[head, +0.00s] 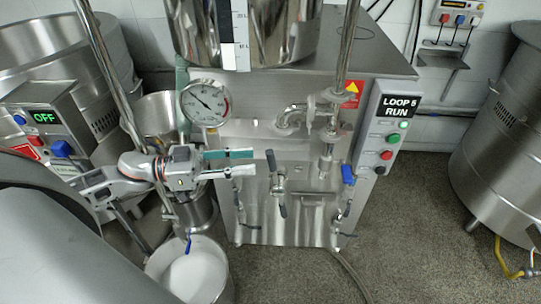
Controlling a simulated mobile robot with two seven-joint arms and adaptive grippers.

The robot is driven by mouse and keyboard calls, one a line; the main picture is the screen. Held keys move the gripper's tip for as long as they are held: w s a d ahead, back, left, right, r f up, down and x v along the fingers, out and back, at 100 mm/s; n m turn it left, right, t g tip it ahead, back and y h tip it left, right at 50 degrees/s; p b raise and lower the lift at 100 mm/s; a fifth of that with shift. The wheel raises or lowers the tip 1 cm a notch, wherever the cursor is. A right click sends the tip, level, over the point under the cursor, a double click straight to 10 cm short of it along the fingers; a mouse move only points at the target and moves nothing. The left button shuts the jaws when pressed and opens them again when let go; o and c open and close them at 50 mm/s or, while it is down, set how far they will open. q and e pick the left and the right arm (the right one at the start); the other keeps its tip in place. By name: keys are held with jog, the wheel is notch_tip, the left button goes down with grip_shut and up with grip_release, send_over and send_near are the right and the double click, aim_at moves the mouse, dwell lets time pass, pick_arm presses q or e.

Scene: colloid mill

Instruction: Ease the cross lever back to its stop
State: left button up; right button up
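What looks like the cross lever (278,184) is on the front of the steel mill cabinet, in the middle of the head view. It has a metal hub, with a dark grip above and another below, and stands nearly upright with its top leaning slightly left. My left gripper (254,162) is just left of the lever's upper grip, its fingers pointing right. The fingers are apart, one above the other, with nothing seen between them. I see a small gap to the lever, but cannot judge depth. My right gripper is not in view.
A pressure gauge (206,103) and pipework (305,115) sit above the lever. A blue-handled valve (348,175) is to its right, beside the LOOP 5 RUN panel (388,130). A bucket of white material (195,275) stands at lower left. Floor (420,240) at right is clear.

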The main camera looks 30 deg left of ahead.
aim_at(270, 168)
pick_arm(q)
jog(key=shift+x, duration=3.45)
grip_shut()
